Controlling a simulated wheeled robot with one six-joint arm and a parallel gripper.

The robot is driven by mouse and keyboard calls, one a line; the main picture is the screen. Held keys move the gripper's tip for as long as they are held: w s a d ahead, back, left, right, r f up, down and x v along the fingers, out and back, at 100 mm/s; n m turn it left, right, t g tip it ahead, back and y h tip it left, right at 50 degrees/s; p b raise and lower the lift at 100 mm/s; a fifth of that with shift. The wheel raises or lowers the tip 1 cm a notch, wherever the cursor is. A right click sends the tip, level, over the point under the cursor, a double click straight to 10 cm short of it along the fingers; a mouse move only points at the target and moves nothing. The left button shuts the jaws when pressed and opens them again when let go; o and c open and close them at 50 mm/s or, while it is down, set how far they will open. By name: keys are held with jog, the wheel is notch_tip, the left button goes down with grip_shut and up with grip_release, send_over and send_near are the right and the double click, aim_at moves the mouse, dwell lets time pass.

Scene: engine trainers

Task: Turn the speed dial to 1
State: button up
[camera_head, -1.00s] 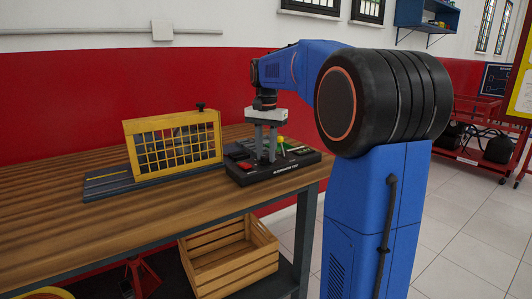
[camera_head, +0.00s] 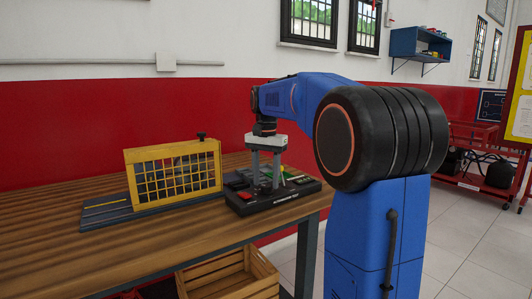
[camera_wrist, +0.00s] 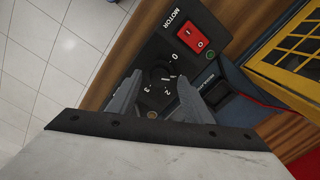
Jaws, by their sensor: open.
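The speed dial (camera_wrist: 158,76) is a round black knob on a black panel (camera_head: 254,206), ringed by white numbers in the wrist view. My gripper (camera_wrist: 158,84) is open, pointing down, with one finger on each side of the dial. I cannot tell whether the fingers touch it. In the head view my gripper (camera_head: 265,185) stands over the panel, and its fingers hide the dial.
A red switch (camera_wrist: 195,38) marked MOTOR sits beside the dial. A yellow mesh guard (camera_head: 175,150) stands left of the panel on the wooden table (camera_head: 130,245). A wooden crate (camera_head: 235,268) is below. The table's right edge is close to the panel.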

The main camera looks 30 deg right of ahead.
aim_at(266, 186)
notch_tip(266, 186, up, 16)
dwell(0.5)
dwell(0.4)
jog(key=s+a+f+n+t, duration=0.1)
jog(key=s+a+f+n, duration=0.3)
jog(key=s+f, duration=0.6)
jog(key=s+a+f+n+t, duration=0.2)
jog(key=s+a+f, duration=0.4)
jog(key=s+f, duration=0.4)
jog(key=s+a+f+n+t, duration=0.1)
jog(key=s+a+f+n, duration=0.4)
jog(key=s+f, duration=0.5)
notch_tip(266, 186, down, 3)
jog(key=shift+s+a+f+n+t, duration=0.2)
jog(key=shift+s+a+n+t, duration=0.1)
jog(key=shift+a+t, duration=0.15)
